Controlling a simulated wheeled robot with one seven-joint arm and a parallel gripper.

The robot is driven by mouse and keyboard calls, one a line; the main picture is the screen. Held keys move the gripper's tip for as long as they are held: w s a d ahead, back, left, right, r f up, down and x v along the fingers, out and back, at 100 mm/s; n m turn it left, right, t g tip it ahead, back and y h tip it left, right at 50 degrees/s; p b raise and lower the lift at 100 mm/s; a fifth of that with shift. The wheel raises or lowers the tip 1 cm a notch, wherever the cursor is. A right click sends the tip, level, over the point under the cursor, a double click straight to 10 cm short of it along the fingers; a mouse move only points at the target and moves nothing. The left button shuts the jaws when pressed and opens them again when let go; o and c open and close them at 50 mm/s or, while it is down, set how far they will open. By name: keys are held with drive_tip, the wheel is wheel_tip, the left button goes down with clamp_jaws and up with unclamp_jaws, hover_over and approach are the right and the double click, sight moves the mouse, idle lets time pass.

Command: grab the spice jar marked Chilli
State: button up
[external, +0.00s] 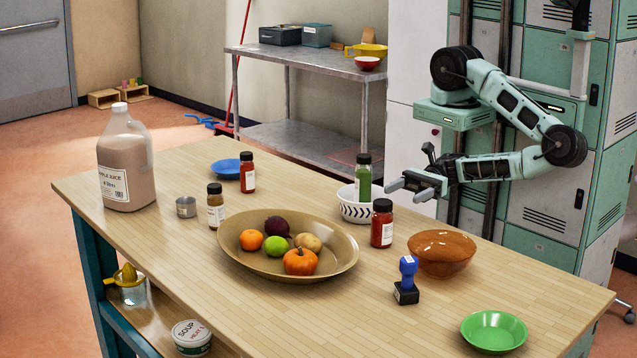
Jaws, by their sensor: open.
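Several spice jars stand upright on the wooden table: a dark red jar (381,226) right of the large bowl, a red-orange jar (247,175) at the back, a pale brown jar (215,208) at the left, and a green jar (363,180) at the patterned bowl. I cannot tell whether the green jar is in that bowl or behind it. All labels are too small to read, so I cannot tell which jar is marked Chilli. My gripper (407,190) is open and empty, above the table, right of the green jar and above and right of the dark red jar.
A tan bowl (238,254) holding produce fills the table's middle. The white patterned bowl (354,211), brown bowl (442,255), blue stamp (408,275) and green bowl (493,332) stand around the right side. A juice jug (126,165) stands far left.

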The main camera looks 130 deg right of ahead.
sight(377, 206)
drive_tip(key=w+p, duration=0.2)
drive_tip(key=w, duration=0.3)
drive_tip(key=w+p, duration=0.3)
drive_tip(key=w, duration=0.2)
drive_tip(key=shift+w+a+r, duration=0.1)
drive_tip(key=shift+a+r, duration=0.1)
drive_tip(key=shift+w+f, duration=0.2)
drive_tip(key=shift+w, duration=0.25)
drive_tip(key=c, duration=1.2)
